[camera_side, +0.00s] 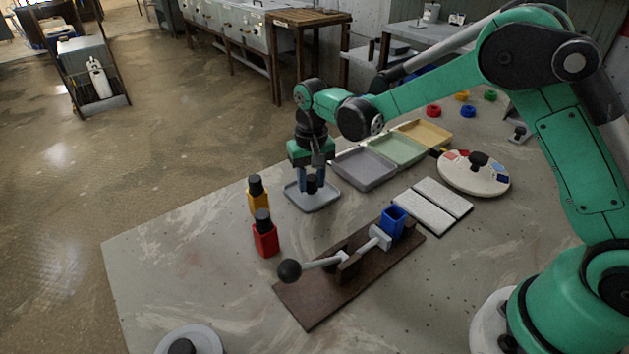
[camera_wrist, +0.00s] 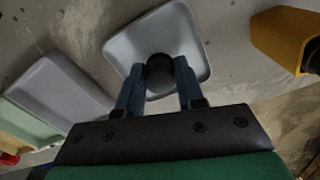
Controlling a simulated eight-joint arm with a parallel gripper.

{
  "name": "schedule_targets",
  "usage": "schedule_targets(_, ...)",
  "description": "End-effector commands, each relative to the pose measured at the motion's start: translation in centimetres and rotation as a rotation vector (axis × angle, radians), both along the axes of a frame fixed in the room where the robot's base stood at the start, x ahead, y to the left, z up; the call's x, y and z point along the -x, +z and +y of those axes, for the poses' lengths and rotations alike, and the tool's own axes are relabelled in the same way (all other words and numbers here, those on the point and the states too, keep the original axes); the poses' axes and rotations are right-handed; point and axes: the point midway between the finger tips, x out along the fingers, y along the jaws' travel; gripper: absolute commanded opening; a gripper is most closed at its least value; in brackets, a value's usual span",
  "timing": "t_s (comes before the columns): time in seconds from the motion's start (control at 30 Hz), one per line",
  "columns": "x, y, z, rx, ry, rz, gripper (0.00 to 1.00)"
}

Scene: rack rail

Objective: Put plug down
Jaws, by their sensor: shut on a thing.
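The plug (camera_side: 312,183) is a small black piece held between the blue fingers of my gripper (camera_side: 311,184). It also shows as a dark round top in the wrist view (camera_wrist: 159,72), between the two fingertips (camera_wrist: 159,85). My gripper points down over a small light grey tray (camera_side: 326,200), which shows below the plug in the wrist view (camera_wrist: 125,48). The gripper is shut on the plug. I cannot tell whether the plug's underside touches the tray.
A yellow block with a black top (camera_side: 257,197) and a red one (camera_side: 265,240) stand left of the tray. A grey compartment tray (camera_side: 364,169) lies close on the right. A brown board (camera_side: 312,300) carries a lever and a blue socket (camera_side: 392,222).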

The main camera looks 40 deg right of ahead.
Motion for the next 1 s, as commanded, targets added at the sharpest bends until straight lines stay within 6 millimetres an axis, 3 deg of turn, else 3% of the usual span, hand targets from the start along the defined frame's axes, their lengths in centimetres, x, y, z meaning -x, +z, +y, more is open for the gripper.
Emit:
schedule_targets(0.27, 0.0, -0.3, 0.0, 0.000, 0.000, 0.000, 0.00)
schedule_targets(0.3, 0.0, -0.3, 0.0, 0.000, 0.000, 0.000, 0.44)
schedule_targets(0.37, 0.0, -0.3, 0.0, 0.000, 0.000, 0.000, 0.61)
schedule_targets(0.4, 0.0, -0.3, 0.0, 0.000, 0.000, 0.000, 0.64)
schedule_targets(0.77, 0.0, 0.3, 0.0, 0.000, 0.000, 0.000, 0.64)
schedule_targets(1.0, 0.0, 4.8, 0.0, 0.000, 0.000, 0.000, 0.64)
